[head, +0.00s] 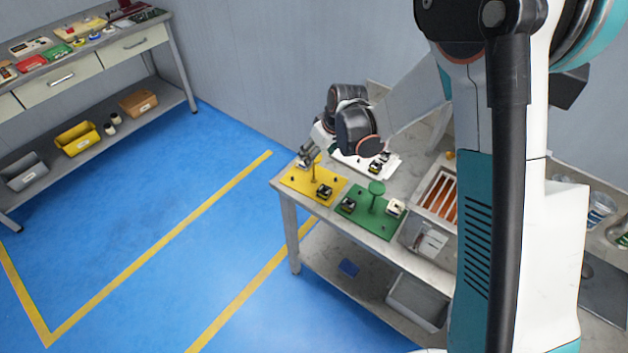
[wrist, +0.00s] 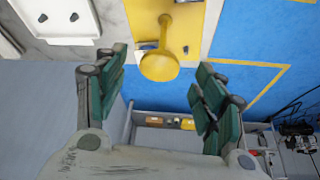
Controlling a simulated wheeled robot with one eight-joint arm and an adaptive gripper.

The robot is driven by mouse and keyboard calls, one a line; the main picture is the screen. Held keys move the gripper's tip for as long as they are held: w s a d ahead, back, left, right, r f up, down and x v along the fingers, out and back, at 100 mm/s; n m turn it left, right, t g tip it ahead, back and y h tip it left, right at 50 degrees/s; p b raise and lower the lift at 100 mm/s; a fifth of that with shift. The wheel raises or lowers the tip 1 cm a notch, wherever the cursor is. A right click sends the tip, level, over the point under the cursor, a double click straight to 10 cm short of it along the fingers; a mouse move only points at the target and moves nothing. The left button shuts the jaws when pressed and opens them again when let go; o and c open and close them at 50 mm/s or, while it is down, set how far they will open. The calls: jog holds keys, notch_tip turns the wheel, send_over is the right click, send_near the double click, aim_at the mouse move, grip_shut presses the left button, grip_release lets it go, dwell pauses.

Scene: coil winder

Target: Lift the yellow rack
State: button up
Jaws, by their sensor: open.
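The yellow rack (head: 300,181) is a flat plate lying on the left corner of the workbench, with small dark parts on it and an upright post. In the wrist view, the rack's plate (wrist: 182,20) is at the top, and its round yellow knob (wrist: 160,67) points toward me. My gripper (wrist: 163,93) is open and empty, its green-padded fingers to either side of the knob's line, with the knob just beyond the fingertips. In the head view, my gripper (head: 308,158) is above the yellow rack, and partly hides the knob.
A green rack (head: 368,222) with its own post and knob stands just right of the yellow one. A white rack (head: 393,163) lies behind. A tray of copper-coloured bars (head: 440,195) is farther right. Blue floor (head: 215,230) is open to the left.

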aim_at(314, 170)
jog(key=shift+b+x, duration=1.1)
jog(key=shift+x, duration=1.6)
grip_shut()
